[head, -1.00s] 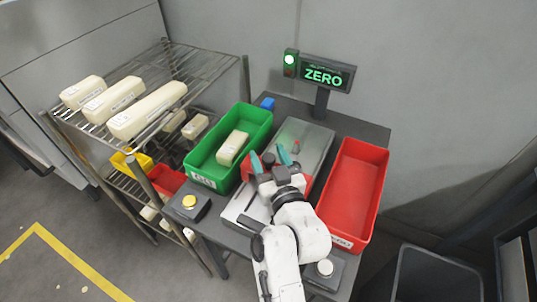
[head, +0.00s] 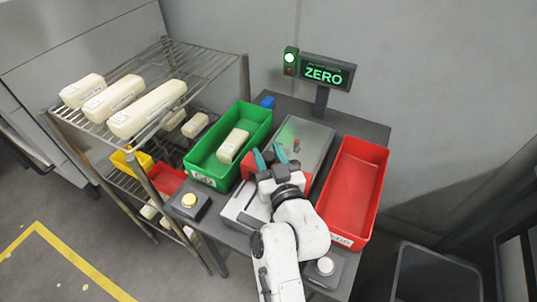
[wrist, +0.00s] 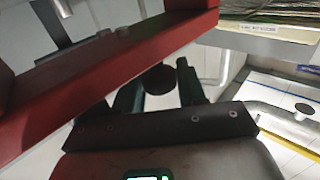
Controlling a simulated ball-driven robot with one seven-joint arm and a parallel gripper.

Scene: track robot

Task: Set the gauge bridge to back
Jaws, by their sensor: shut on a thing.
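The gauge bridge (head: 249,163) is a red bar across the grey metal gauge bed (head: 302,138) in the middle of the table. In the wrist view the red bar (wrist: 110,75) runs diagonally across the upper left. My gripper (head: 270,154) is over the bridge, its teal fingers pointing toward the back of the bed. In the wrist view the fingers (wrist: 158,80) stand on either side of a dark round knob and are shut on it. My gripper and arm hide the bridge's middle and part of the bed.
A green bin (head: 204,165) with a cream block stands left of the bed, an empty red bin (head: 345,205) right. A sign (head: 326,72) reads ZERO beside a green lamp. Buttons (head: 189,201) (head: 325,265) sit at the front corners. A wire rack (head: 215,63) is at left.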

